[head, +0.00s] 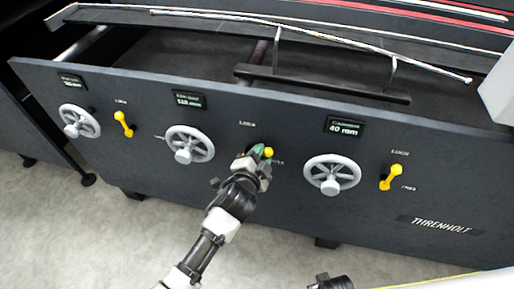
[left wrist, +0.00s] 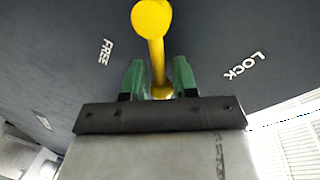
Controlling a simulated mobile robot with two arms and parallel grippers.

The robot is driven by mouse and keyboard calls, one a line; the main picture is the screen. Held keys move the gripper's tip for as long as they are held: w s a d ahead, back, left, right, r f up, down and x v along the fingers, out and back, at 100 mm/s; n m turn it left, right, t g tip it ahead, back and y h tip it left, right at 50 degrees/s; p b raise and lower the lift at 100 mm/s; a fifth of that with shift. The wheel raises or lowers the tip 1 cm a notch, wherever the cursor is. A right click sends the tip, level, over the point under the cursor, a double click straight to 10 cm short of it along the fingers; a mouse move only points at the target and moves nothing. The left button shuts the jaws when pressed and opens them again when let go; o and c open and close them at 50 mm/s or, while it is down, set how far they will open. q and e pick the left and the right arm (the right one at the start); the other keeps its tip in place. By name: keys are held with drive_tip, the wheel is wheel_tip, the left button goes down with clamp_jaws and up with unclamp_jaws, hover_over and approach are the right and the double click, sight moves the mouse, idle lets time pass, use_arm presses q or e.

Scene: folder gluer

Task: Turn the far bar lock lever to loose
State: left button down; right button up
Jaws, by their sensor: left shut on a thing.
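My left gripper (head: 262,153) is shut on a yellow lever (head: 269,152) at the middle of the dark machine panel. In the left wrist view the green fingertips (left wrist: 159,80) sit on both sides of the yellow lever's shaft (left wrist: 157,60), near its base. Its round knob sticks out beyond them. The knob lies between the FREE label (left wrist: 106,52) and the LOCK label (left wrist: 245,66). The fingers hide part of this lever in the head view. A dark part (head: 332,283) at the bottom edge looks like my right arm's end; its fingers cannot be made out.
Grey handwheels (head: 79,121), (head: 190,145) and (head: 332,175) stick out along the panel. Another yellow lever (head: 124,124) is at the left and one (head: 391,178) at the right. Small displays sit above the wheels. Grey floor (head: 110,235) is clear in front.

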use_arm(q)
drive_tip(key=m, duration=0.1)
drive_tip(key=f+m+y, duration=0.1)
drive_tip(key=m, duration=0.1)
drive_tip(key=d+f+m, duration=0.1)
drive_tip(key=shift+s+d+f+m, duration=0.1)
drive_tip(key=shift+s+f+m, duration=0.15)
drive_tip(key=shift+m, duration=0.15)
use_arm(e)
drive_tip(key=shift+s+f, duration=0.15)
drive_tip(key=shift+f, duration=0.1)
drive_tip(key=shift+r, duration=0.1)
use_arm(q)
drive_tip(key=c, duration=0.9)
unclamp_jaws()
drive_tip(key=shift+w, duration=0.1)
drive_tip(key=shift+y, duration=0.3)
